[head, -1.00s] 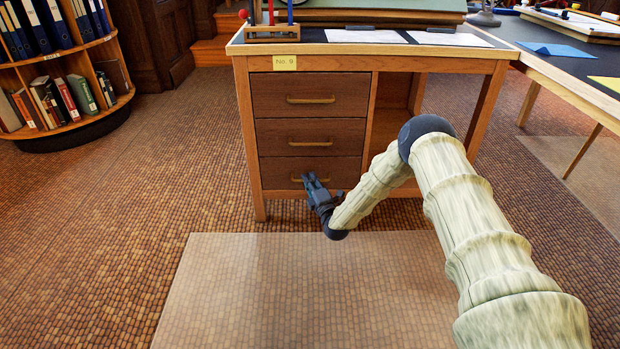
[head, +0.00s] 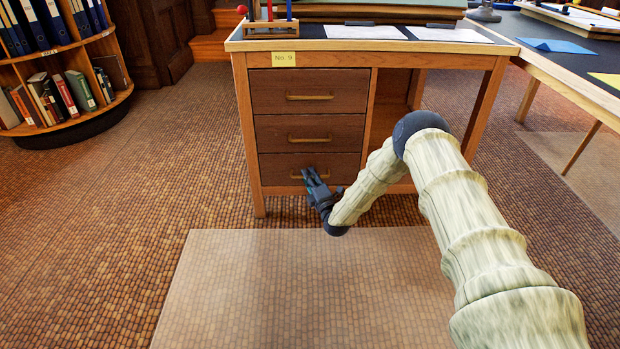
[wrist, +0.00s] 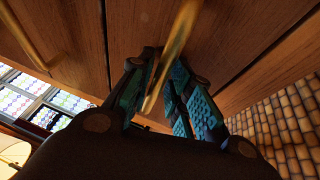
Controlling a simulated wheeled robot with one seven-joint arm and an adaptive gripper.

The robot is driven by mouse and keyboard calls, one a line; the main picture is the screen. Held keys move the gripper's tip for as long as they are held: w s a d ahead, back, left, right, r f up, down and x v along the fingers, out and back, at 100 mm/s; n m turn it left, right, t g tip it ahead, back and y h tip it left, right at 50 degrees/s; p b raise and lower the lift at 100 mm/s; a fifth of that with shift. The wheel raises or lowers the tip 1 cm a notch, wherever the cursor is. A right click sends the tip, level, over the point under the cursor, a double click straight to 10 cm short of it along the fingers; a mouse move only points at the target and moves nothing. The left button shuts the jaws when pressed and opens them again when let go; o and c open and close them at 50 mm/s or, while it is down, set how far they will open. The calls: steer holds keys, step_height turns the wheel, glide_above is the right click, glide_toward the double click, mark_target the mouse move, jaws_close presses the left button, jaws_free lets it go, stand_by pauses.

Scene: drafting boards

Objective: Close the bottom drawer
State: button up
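The bottom drawer (head: 275,171) is the lowest of three dark wood drawers on the left side of the desk marked No. 9. Its front looks flush or nearly flush with the desk; a small gap cannot be ruled out. My gripper (head: 309,176) is at its brass handle (head: 298,176), partly covering the drawer's right side. In the wrist view the brass handle (wrist: 173,55) runs between the fingers of my gripper (wrist: 165,62). The fingers look apart, and contact with the handle or drawer front cannot be made out.
The middle drawer (head: 275,133) and top drawer (head: 275,90) look closed. The desk's open knee space (head: 393,98) is to the right. A clear floor mat (head: 280,290) lies in front. A bookshelf (head: 75,122) stands at left, another table (head: 560,70) at right.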

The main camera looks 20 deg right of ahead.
steer(key=v, duration=1.2)
steer(key=shift+f, duration=0.15)
steer(key=s+a+f+m+g+p, duration=0.2)
steer(key=s+a+f+m+g, duration=0.15)
steer(key=s, duration=0.55)
steer(key=s+a+f+m+g+p, duration=0.2)
steer(key=s+f+m+g, duration=0.2)
steer(key=s, duration=0.5)
steer(key=s+a+f+m+g+p, duration=0.1)
steer(key=s+a+f+m+g, duration=0.25)
steer(key=s, duration=0.55)
steer(key=s+d+r+m+g+h+p, duration=0.1)
steer(key=s+r+m+g, duration=0.15)
steer(key=s, duration=0.75)
steer(key=s+r+m+g+h+p, duration=0.15)
steer(key=s+m+g, duration=0.25)
steer(key=s, duration=0.5)
steer(key=s+d+r+m+g+p, duration=0.1)
steer(key=s+r+m+g, duration=0.15)
steer(key=s, duration=0.75)
step_height(320, 180, up, 38)
steer(key=p, duration=3.8)
steer(key=shift+w+f+m, duration=0.2)
steer(key=shift+f+m, duration=0.05)
steer(key=shift+m, duration=0.05)
